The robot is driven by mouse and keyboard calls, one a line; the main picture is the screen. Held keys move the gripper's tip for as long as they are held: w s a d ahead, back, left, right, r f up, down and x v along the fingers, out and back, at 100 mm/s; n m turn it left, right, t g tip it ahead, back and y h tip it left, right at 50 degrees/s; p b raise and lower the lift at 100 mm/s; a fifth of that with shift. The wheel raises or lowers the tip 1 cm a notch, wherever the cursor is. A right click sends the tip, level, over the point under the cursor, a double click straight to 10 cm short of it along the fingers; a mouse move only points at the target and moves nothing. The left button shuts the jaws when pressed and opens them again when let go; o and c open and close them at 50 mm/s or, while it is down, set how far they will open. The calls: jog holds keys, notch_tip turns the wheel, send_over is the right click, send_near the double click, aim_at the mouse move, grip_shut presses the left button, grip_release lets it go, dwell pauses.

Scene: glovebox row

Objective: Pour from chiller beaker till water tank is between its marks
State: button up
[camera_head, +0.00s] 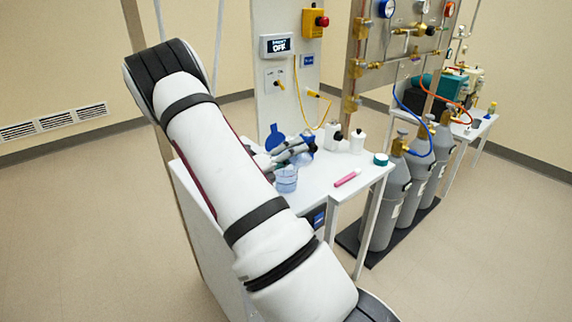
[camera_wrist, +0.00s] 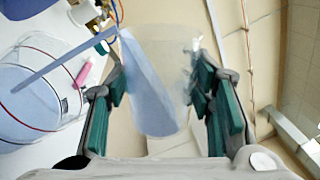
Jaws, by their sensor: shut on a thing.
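My gripper (camera_wrist: 157,85) is shut on the clear chiller beaker (camera_wrist: 150,92), with a green-padded finger on each side. The beaker is tilted and holds some pale blue water. A blue stream runs from its rim to the left, into the clear round water tank (camera_wrist: 68,112). The tank has a red line and a dark line around its wall and pale blue water inside. I cannot tell exactly where the level lies against the marks. In the head view the tank (camera_head: 287,181) stands on the white table, and my gripper (camera_head: 293,152) is just above and behind it, partly hiding the beaker.
A pink marker (camera_head: 347,178), a teal-lidded jar (camera_head: 380,159) and white bottles (camera_head: 357,141) are on the white table (camera_head: 325,190). A panel reading OFF (camera_head: 277,46) stands behind. Grey gas cylinders (camera_head: 388,205) stand right of the table. The floor in front is clear.

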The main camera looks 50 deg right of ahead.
jog(key=shift+w+r+n+t, duration=0.1)
jog(key=shift+r+n+t, duration=0.3)
jog(key=shift+n, duration=0.7)
dwell(2.3)
jog(key=shift+g, duration=0.3)
